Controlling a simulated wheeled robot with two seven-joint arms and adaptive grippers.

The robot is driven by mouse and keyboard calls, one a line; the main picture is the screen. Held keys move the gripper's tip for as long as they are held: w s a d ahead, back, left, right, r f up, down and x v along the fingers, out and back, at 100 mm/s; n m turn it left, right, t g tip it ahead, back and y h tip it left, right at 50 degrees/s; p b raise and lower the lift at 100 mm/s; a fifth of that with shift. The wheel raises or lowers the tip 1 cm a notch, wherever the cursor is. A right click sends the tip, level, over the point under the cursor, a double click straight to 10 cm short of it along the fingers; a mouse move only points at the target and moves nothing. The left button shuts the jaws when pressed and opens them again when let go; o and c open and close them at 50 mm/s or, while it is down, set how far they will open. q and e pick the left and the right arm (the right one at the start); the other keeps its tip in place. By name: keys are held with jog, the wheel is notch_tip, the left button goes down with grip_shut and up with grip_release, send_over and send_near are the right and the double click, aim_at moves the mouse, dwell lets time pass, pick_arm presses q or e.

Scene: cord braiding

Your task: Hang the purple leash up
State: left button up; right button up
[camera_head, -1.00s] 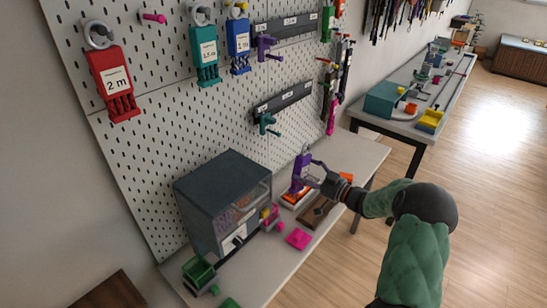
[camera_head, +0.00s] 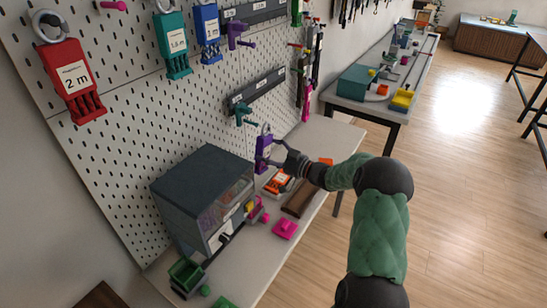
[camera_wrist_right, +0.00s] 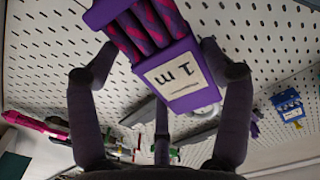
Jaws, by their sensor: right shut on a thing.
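The purple leash (camera_head: 263,152) is a bundle in a purple holder with a ring on top. It is upright above the workbench in the head view. My right gripper (camera_head: 277,155) is shut on it from the right. In the right wrist view the leash (camera_wrist_right: 180,75) shows a white "1 m" label and purple-pink cord between the gripper's fingers (camera_wrist_right: 158,62). The pegboard (camera_head: 120,150) behind carries a pink peg (camera_head: 113,5), a purple peg (camera_head: 236,36) and a teal peg (camera_head: 240,112). My left gripper is not in view.
Red (camera_head: 72,82), teal (camera_head: 172,45) and blue (camera_head: 207,33) leashes hang on the board. A dark cabinet (camera_head: 203,178) stands on the bench at its foot. An orange item (camera_head: 278,182), a brown tray (camera_head: 299,200) and a pink block (camera_head: 285,229) lie on the bench.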

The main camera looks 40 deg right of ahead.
jog(key=shift+w+a, duration=0.15)
jog(key=shift+w, duration=0.4)
jog(key=shift+x, duration=2.45)
jog(key=shift+r, duration=0.1)
jog(key=o, duration=0.6)
jog(key=c, duration=0.5)
jog(key=shift+p, duration=0.55)
jog(key=shift+f, duration=0.2)
